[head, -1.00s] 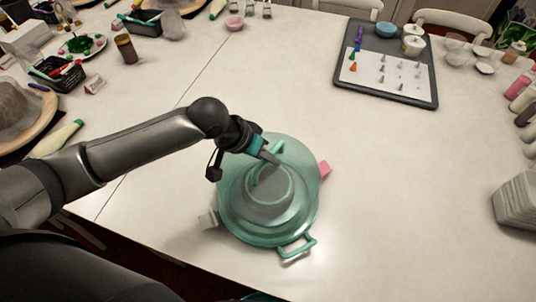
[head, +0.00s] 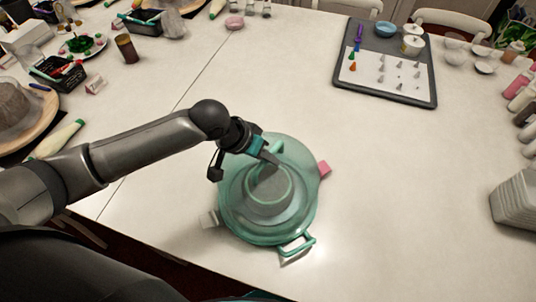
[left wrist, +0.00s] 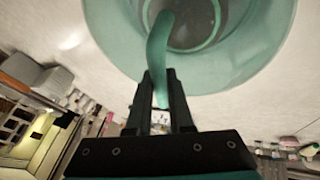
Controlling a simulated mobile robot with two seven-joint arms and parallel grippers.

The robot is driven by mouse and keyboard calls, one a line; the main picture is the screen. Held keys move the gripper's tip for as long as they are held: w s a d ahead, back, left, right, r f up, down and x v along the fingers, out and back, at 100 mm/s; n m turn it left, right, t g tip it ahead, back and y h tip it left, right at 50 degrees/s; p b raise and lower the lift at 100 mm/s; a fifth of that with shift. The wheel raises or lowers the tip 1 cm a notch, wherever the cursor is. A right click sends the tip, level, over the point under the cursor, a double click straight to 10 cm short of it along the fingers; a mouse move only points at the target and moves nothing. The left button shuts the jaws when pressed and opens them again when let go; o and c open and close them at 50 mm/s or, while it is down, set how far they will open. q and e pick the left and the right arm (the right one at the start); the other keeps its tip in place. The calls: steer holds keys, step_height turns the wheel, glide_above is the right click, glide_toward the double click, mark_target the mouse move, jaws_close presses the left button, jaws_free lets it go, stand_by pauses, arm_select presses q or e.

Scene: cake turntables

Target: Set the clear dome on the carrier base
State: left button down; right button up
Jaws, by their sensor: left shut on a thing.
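The clear dome (head: 240,190) is a teal-tinted see-through cover with a green handle on top. My left gripper (head: 270,157) comes in from the upper left and is shut on that handle. In the left wrist view the curved green handle (left wrist: 157,50) runs between my two fingers (left wrist: 160,92). The dome is over the round green carrier base, whose side handle (head: 298,247) sticks out at the front. From above, I cannot tell whether the dome's rim touches the base. A grey round shape shows through the dome. My right gripper is out of view.
A pink block (head: 323,169) is at the carrier's right edge and a pale block (head: 209,218) at its left. A grey tray (head: 428,95) with piping tips lies at the back right. The table around the carrier is mostly clear.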

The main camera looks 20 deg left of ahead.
arm_select(q)
steer(key=shift+f, duration=0.6)
steer(key=c, duration=1.1)
jaws_free()
steer(key=p+v, duration=1.1)
steer(key=p, duration=0.1)
